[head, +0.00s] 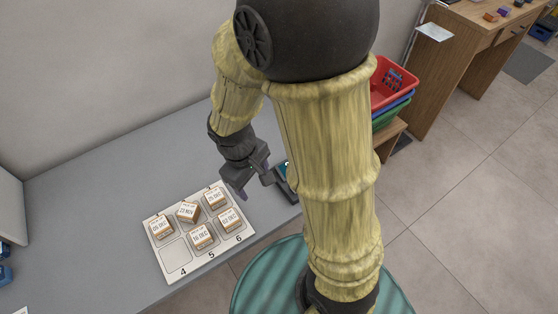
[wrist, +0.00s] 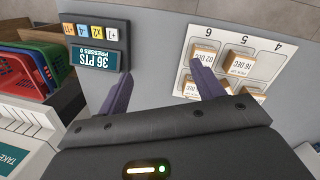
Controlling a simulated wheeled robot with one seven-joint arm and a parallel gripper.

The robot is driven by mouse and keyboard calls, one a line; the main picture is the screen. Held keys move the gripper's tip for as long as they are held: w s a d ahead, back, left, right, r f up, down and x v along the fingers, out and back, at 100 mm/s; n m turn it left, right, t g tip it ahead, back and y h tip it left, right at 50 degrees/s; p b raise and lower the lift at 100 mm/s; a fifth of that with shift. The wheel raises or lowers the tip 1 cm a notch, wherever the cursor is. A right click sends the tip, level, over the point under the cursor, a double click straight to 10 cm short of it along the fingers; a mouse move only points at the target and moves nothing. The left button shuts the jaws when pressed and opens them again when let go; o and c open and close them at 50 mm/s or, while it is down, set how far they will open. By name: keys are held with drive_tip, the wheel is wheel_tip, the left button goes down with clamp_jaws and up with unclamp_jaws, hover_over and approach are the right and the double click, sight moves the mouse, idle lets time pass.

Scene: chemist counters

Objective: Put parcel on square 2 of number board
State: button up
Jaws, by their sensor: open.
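The number board (head: 173,253) is a white panel on the grey counter, with 4, 5 and 6 visible along its front edge. Square 4 is bare. A parcel (head: 187,212) marked 23 NOV sits in the middle of the back row, slightly turned. Other small brown-and-white parcels sit at back left (head: 162,228), back right (head: 215,198), on square 5 (head: 202,236) and on square 6 (head: 230,220). The back-row numbers are hidden. My gripper (head: 254,187) is open and empty above the counter by the board's right end. The wrist view shows its fingers (wrist: 162,70) beside the 02 DEC parcel (wrist: 203,57).
A dark device with a "36 PTS" screen (wrist: 94,60) lies on the counter right of the board. Stacked red, blue and green baskets (head: 392,84) stand beyond the counter. The counter (head: 90,190) is clear behind and left of the board.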

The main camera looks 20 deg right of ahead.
drive_tip(key=d+r+m+t+y, duration=0.1)
drive_tip(key=d+r+m+t, duration=0.1)
drive_tip(key=d+r+m, duration=0.2)
drive_tip(key=d+m, duration=0.2)
drive_tip(key=shift+s+d+r+m+y, duration=0.2)
drive_tip(key=shift+s+m+y, duration=0.1)
